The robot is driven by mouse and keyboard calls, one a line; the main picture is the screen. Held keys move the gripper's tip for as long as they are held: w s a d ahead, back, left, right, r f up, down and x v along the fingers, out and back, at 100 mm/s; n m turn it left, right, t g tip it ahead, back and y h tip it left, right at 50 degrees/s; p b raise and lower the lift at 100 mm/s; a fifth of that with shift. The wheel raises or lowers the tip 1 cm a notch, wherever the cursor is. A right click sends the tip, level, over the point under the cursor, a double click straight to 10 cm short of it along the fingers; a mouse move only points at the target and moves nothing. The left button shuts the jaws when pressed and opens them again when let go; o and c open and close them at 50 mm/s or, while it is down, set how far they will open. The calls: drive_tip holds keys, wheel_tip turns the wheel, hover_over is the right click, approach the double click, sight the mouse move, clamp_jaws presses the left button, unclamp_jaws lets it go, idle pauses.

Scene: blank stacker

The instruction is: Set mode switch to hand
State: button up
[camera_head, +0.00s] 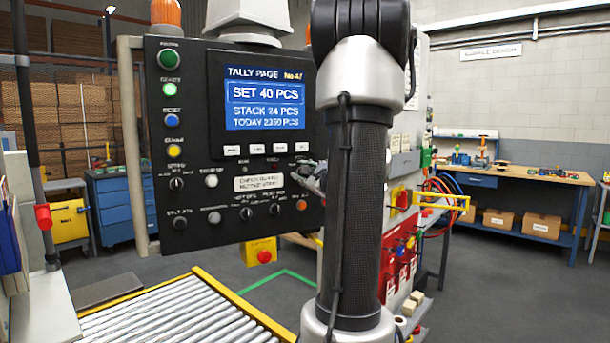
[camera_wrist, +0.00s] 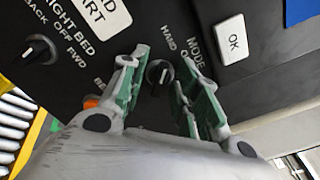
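The mode switch (camera_wrist: 160,72) is a round black knob on the black panel, under the printed words MODE and HAND in the wrist view. A second position label beside it is partly covered by a finger. I cannot tell surely which label the knob points at. My gripper (camera_wrist: 164,62) is open, with one green-padded finger on each side of the knob. I see a gap between the knob and the fingers. In the head view my gripper (camera_head: 313,180) is at the panel's right side, mostly behind my arm, and the mode switch is not clearly visible there.
The control panel (camera_head: 214,215) carries several other knobs and buttons below a blue tally screen (camera_head: 264,103). A white OK button (camera_wrist: 232,40) and the RIGHT BED knob (camera_wrist: 38,50) flank the switch. A roller conveyor (camera_head: 185,315) lies below.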

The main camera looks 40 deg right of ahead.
drive_tip(key=v, duration=1.2)
idle(0.3)
